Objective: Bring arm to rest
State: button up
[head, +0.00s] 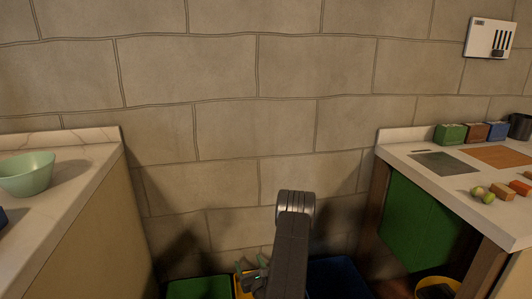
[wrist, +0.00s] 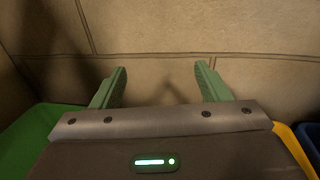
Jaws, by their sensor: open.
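My gripper (head: 252,277) is low in the gap between two counters in the head view, partly hidden behind my dark arm. In the wrist view its two green fingers (wrist: 161,85) stand wide apart. Nothing is between them, and the stone wall (wrist: 180,35) fills the view beyond.
Below my gripper are a green bin (head: 200,288), a yellow bin (head: 240,286) and a dark blue bin (head: 337,279). The left counter (head: 75,205) bears a pale green bowl (head: 27,174). The right counter (head: 400,152) bears small boxes and blocks. A yellow bucket (head: 420,283) stands beneath it.

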jog(key=a+r+n+y+p, duration=0.1)
jog(key=a+r+p, duration=0.2)
jog(key=r, duration=0.9)
jog(key=s+a+r+n+g+y+p, duration=0.1)
jog(key=a+r+p, duration=0.2)
jog(key=r, duration=1)
jog(key=a+r+n+g+y+p, duration=0.1)
jog(key=a+r+y+p, duration=0.1)
jog(key=r+p, duration=0.6)
notch_tip(320, 180, up, 5)
jog(key=shift+s+a+r, duration=0.1)
jog(key=shift+s+a, duration=0.2)
jog(key=shift+a, duration=0.1)
jog(key=shift+s+g+y, duration=0.1)
jog(key=shift+g+y, duration=0.2)
